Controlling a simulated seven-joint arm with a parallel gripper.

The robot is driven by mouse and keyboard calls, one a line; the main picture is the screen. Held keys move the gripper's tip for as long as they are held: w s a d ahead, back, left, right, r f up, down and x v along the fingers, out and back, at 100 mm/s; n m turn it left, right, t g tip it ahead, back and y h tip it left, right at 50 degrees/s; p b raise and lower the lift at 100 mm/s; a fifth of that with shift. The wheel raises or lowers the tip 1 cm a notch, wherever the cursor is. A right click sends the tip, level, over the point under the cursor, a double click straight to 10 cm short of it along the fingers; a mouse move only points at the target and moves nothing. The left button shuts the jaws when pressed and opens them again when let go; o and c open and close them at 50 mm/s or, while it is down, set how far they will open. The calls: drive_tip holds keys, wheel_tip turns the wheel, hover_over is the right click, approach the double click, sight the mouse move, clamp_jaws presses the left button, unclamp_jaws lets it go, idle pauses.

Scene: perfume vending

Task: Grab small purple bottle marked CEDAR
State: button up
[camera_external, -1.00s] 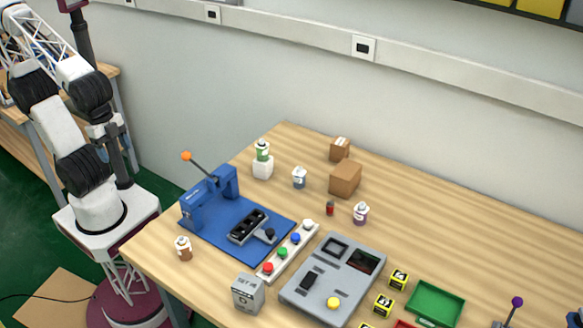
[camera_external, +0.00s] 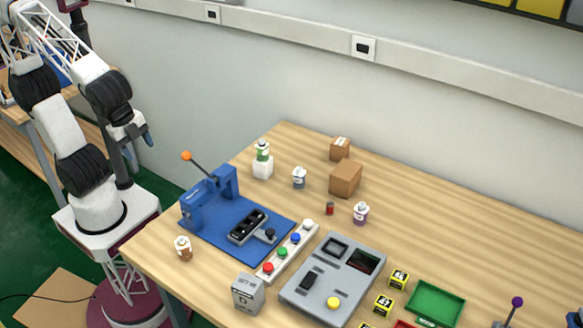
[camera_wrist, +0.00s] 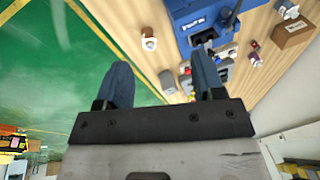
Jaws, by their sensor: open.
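A small purple bottle (camera_external: 361,213) with a white top stands upright on the table, right of the blue machine and in front of the cardboard boxes. Its label is too small to read. It seems to show in the wrist view as a small purple and white shape (camera_wrist: 256,60) near the upper right. My gripper (camera_external: 146,137) is raised left of the table, far from the bottle. In the wrist view my gripper's (camera_wrist: 160,80) two blue fingers are wide apart with nothing between them.
On the table stand a brown bottle (camera_external: 184,249), a blue-grey bottle (camera_external: 299,178), a green bottle (camera_external: 262,151) on a white block, a tiny red vial (camera_external: 330,209), cardboard boxes (camera_external: 345,178), a blue machine (camera_external: 213,193), a button strip (camera_external: 288,251) and a grey panel (camera_external: 318,306).

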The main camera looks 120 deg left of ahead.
drive_tip(key=w+a+m+g+y, duration=0.1)
drive_tip(key=w+a+m+y, duration=0.45)
drive_tip(key=w, duration=0.85)
drive_tip(key=m+g+y, duration=0.1)
drive_tip(key=m+y, duration=0.3)
drive_tip(key=m, duration=0.3)
approach(361, 204)
drive_tip(key=s+d+r, duration=0.4)
drive_tip(key=s+r, duration=0.2)
drive_tip(key=s, duration=0.4)
drive_tip(key=w+a+f+m, duration=0.1)
drive_tip(key=w+a+f, duration=0.1)
drive_tip(key=w+f, duration=0.1)
drive_tip(key=w+a+f+m+y, duration=0.1)
drive_tip(key=w+a+f, duration=0.1)
drive_tip(key=w+f, duration=0.1)
drive_tip(key=w+a+f+m+t+y, duration=0.1)
drive_tip(key=w+a+f+m, duration=0.1)
drive_tip(key=w+a+f, duration=0.1)
drive_tip(key=shift+w+a+f, duration=0.1)
drive_tip(key=shift+w+f, duration=0.05)
drive_tip(key=shift+w, duration=0.25)
drive_tip(key=shift+x, duration=1.35)
